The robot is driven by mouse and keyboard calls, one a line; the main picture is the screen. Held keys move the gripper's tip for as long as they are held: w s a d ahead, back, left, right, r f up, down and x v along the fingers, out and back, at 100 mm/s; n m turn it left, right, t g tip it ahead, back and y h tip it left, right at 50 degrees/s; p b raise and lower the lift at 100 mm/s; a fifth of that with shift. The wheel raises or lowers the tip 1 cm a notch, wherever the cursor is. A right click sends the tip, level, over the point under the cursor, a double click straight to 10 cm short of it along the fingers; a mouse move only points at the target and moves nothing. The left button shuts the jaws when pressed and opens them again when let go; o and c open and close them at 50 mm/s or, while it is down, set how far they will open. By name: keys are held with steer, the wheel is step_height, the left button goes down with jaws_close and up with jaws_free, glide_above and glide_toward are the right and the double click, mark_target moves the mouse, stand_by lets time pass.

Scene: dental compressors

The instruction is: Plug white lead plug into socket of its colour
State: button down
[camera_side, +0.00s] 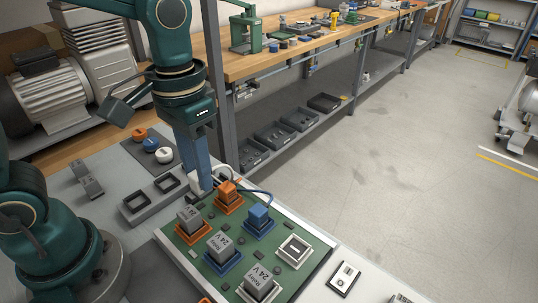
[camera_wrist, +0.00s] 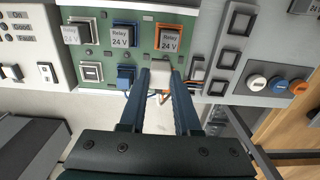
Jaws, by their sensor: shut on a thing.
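My gripper (camera_side: 203,184) is shut on the white lead plug (camera_side: 194,182), above the board's back left edge beside the orange plug. In the wrist view the white plug (camera_wrist: 159,70) sits between the fingertips of my gripper (camera_wrist: 160,76). The empty white-framed socket (camera_side: 294,250) is at the board's right side; it also shows left of my gripper in the wrist view (camera_wrist: 91,72). An orange plug (camera_side: 228,192) and a blue plug (camera_side: 258,215) sit in sockets of their own colours. My fingers and the white plug hide most of the orange plug in the wrist view.
Grey relays stand in orange (camera_side: 190,220), blue (camera_side: 222,246) and white (camera_side: 260,279) sockets along the green board's front. A blue lead arches near the plugs. Round caps (camera_side: 150,144) and empty square holders (camera_side: 135,203) lie left. A switch plate (camera_side: 344,279) is at right.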

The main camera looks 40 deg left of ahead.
steer(key=w+d+f, duration=0.1)
steer(key=w+d, duration=0.1)
steer(key=d, duration=0.5)
steer(key=w+d, duration=0.3)
steer(key=d, duration=0.4)
steer(key=shift+w+d+f, duration=0.35)
steer(key=shift+f, duration=0.05)
steer(key=shift+f, duration=1.95)
steer(key=shift+f, duration=1.05)
stand_by(0.4)
steer(key=shift+c, duration=1.1)
jaws_free()
steer(key=shift+r, duration=0.1)
step_height(320, 180, up, 7)
